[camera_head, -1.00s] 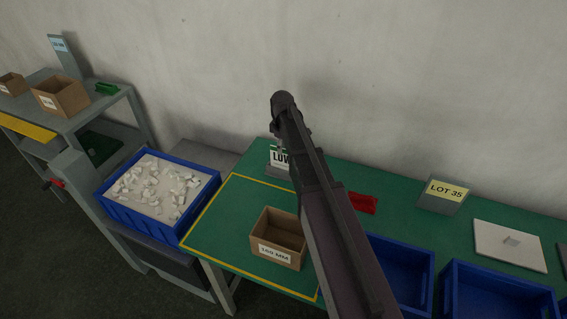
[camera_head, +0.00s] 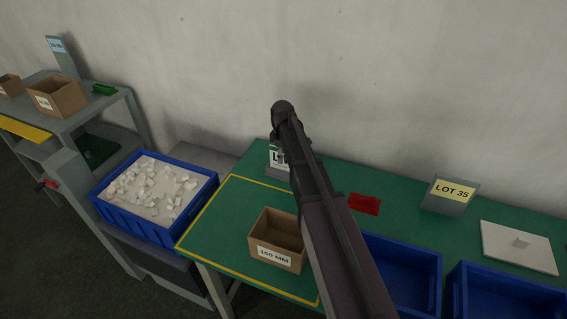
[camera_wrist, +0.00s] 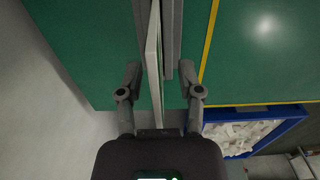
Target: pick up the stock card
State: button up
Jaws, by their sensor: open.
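The stock card (camera_head: 276,158) is a white card with large dark letters and a green top edge, at the back of the green table. My arm covers its right part in the head view. In the wrist view the card (camera_wrist: 154,60) shows nearly edge-on as a pale strip, with a grey stand (camera_wrist: 173,40) just right of it. My gripper (camera_wrist: 160,72) is open, one finger on each side of the card, with gaps visible. Whether a finger touches the stand I cannot tell. In the head view the fingers are hidden.
A cardboard box (camera_head: 262,254) marked 160 MM stands inside the yellow outline. A blue crate of white parts (camera_head: 145,226) is to the left. A red item (camera_head: 365,204), a LOT 35 sign (camera_head: 448,193) and blue bins (camera_head: 408,257) lie right of my arm. The wall is close behind.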

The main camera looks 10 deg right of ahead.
grip_shut()
jog(key=shift+r, duration=0.25)
dwell(0.4)
notch_tip(320, 180, up, 4)
jog(key=p, duration=0.4)
jog(key=shift+f, duration=0.15)
jog(key=s+p, duration=0.1)
jog(key=s, duration=1.5)
jog(key=shift+a+r, duration=0.3)
jog(key=shift+r, duration=0.1)
